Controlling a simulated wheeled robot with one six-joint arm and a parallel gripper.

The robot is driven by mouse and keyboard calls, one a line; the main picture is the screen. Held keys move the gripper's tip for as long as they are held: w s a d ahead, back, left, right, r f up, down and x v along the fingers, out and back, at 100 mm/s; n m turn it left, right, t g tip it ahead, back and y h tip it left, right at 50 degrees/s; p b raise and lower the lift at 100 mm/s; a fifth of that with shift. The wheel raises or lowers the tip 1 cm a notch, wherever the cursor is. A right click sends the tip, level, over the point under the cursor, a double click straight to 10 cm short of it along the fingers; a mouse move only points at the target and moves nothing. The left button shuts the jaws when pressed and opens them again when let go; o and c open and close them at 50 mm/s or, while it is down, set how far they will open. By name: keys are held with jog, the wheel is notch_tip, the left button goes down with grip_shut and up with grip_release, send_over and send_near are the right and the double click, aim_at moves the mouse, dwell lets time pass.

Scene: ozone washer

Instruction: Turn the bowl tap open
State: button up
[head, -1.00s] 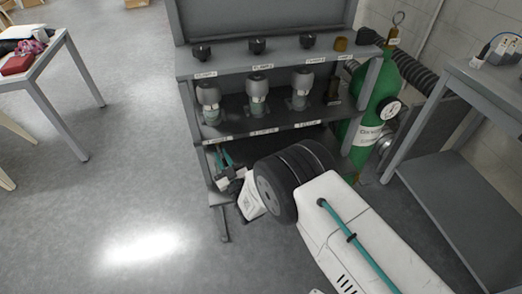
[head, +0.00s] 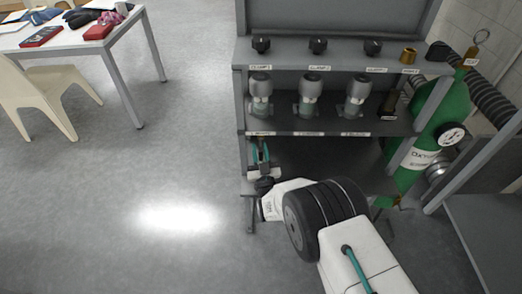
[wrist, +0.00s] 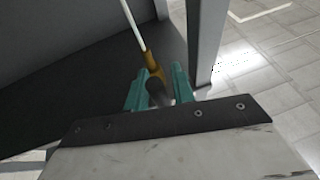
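A small brass-coloured fitting, which looks like the tap (wrist: 153,66), shows in the wrist view with a thin white rod or tube (wrist: 134,24) rising from it. A dark rounded end of it sits between the teal fingers of my gripper (wrist: 159,90). The fingers are apart, one on each side; I cannot tell whether they touch it. In the head view my gripper (head: 261,152) is at the left end of the bench's lower opening, beside the left leg. The tap is too small to make out there, and no bowl is clearly visible.
The grey bench (head: 250,98) carries several dark knobs and a row of grey-green valves (head: 310,97). A green oxygen cylinder (head: 443,115) stands right of it. A grey bench leg (wrist: 204,40) is close right of my fingers.

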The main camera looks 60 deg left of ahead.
aim_at(261, 158)
jog(key=v, duration=0.7)
jog(key=shift+s+d+f, duration=0.1)
jog(key=shift+d+f, duration=0.05)
jog(key=shift+d, duration=0.2)
dwell(0.4)
